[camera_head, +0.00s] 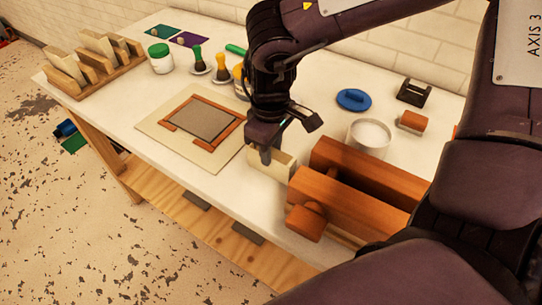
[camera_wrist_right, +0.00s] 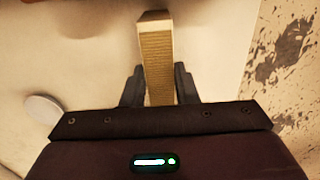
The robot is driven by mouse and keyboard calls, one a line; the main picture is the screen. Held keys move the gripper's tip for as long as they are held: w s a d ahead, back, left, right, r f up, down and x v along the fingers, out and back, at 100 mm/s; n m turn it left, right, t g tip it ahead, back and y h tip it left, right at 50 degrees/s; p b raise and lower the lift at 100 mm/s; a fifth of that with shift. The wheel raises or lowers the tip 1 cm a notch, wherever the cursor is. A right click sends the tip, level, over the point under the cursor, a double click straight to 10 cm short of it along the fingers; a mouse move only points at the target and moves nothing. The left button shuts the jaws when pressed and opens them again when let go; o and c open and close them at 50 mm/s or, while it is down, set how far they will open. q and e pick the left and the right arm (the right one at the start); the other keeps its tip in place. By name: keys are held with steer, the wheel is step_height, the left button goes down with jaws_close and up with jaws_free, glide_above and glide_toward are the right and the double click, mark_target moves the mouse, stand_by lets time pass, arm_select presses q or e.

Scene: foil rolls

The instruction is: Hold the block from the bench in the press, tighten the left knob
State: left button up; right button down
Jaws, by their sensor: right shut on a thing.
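A pale cream block (camera_head: 268,165) is in my right gripper (camera_head: 268,148), just left of the press. I cannot tell whether its underside touches the bench. In the right wrist view the block (camera_wrist_right: 157,50) stands out lengthwise between the two dark fingers (camera_wrist_right: 159,88), which close on its sides. The press (camera_head: 345,205) has two orange-brown wooden beams with a dark gap between them. One round wooden knob (camera_head: 305,222) shows at its near left end; any other knob is hidden behind my arm. My left gripper is in neither view.
A framed grey panel on a cream board (camera_head: 205,122) lies left of the gripper. A wooden rack of blocks (camera_head: 95,68), a green-lidded jar (camera_head: 160,60) and brushes stand farther back. A white bowl (camera_head: 370,137) and blue lid (camera_head: 353,100) lie behind the press.

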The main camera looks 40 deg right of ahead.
steer(key=shift+r+p, duration=1.35)
steer(key=shift+r, duration=1.7)
steer(key=shift+f, duration=0.15)
step_height(320, 180, down, 6)
steer(key=b, duration=0.3)
steer(key=shift+r+p, duration=0.55)
steer(key=shift+p, duration=0.15)
steer(key=shift+r+p, duration=0.4)
steer(key=shift+p, duration=0.15)
steer(key=shift+f, duration=0.15)
